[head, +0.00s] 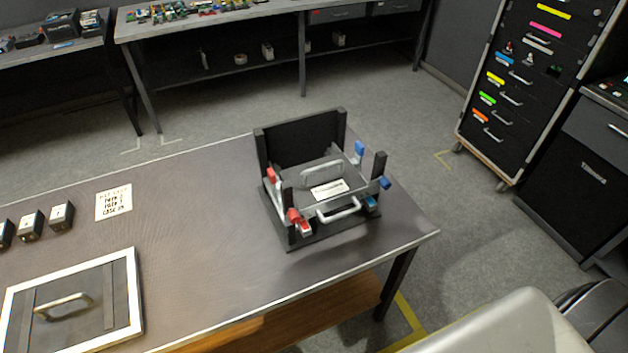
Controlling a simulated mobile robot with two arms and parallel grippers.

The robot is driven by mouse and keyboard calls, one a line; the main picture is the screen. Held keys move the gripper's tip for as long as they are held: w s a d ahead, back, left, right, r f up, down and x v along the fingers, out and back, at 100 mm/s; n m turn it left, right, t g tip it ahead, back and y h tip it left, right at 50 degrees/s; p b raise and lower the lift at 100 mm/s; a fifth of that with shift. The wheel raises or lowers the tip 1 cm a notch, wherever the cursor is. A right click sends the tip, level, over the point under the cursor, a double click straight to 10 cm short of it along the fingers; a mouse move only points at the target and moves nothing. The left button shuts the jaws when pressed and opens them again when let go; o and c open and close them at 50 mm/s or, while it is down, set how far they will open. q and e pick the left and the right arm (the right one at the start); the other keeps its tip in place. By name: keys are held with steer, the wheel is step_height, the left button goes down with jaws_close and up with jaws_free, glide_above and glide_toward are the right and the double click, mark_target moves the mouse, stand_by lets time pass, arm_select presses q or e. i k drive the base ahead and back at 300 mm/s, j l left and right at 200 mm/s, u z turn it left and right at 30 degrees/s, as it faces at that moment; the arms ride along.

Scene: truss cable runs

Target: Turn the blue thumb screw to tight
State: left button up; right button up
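A dark fixture (345,228) with upright corner posts stands on the grey table near its right end. A grey plate or case with silver handles and a white label (329,188) sits between the posts. Several small blue parts are on the fixture's right side: an upper blue part (360,148), a blue knob (385,183) by the right post, and a lower blue part (371,202). Which one is the thumb screw, and how tight it is, I cannot tell at this size. Neither of my grippers is in view.
Red parts (293,215) are on the fixture's left side. A framed panel with a handle (134,290), small dark blocks (62,217) and a printed card (114,203) lie on the table's left. A drawer cabinet (510,100) stands at right. The table's middle is clear.

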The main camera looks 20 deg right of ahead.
mark_target(386, 184)
steer(key=z, duration=1.2)
